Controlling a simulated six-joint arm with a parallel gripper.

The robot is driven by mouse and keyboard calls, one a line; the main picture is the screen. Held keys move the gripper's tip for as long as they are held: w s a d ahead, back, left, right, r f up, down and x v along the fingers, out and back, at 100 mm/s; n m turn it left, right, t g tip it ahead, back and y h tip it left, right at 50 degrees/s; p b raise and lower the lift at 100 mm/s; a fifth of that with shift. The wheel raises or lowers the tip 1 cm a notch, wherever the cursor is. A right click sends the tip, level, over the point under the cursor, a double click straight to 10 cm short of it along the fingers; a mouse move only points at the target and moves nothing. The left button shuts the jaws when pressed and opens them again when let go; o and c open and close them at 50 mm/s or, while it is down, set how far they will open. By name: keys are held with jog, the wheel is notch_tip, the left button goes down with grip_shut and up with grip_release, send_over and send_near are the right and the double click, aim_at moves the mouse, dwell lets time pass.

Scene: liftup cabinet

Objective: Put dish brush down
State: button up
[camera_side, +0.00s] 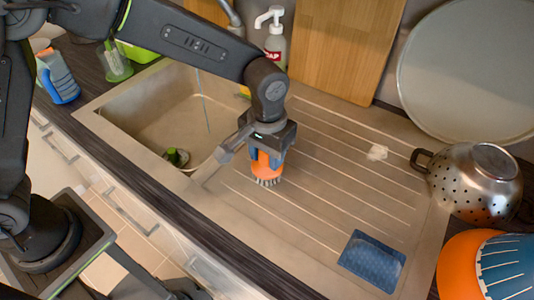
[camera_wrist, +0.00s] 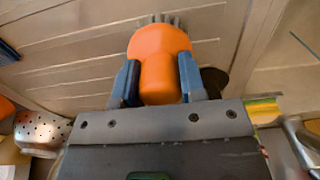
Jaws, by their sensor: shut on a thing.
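The dish brush (camera_side: 266,166) has an orange body and grey bristles. It is upright with the bristles down, over the left part of the ribbed drainboard (camera_side: 335,205), close to the sink basin. The brush also shows in the wrist view (camera_wrist: 160,62), its bristles at the far end. My gripper (camera_wrist: 160,82) is shut on the orange body, with a blue finger on each side. In the side view my gripper (camera_side: 267,155) is above the brush and covers its top. I cannot tell whether the bristles touch the drainboard.
The sink basin (camera_side: 165,112) with running water is at the left. A blue sponge cloth (camera_side: 372,261) lies at the drainboard's front right. A soap bottle (camera_side: 275,40) stands behind. The drainboard's middle is mostly clear.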

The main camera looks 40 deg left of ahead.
jog(key=shift+f, duration=0.2)
jog(key=shift+f, duration=0.15)
jog(key=o, duration=1)
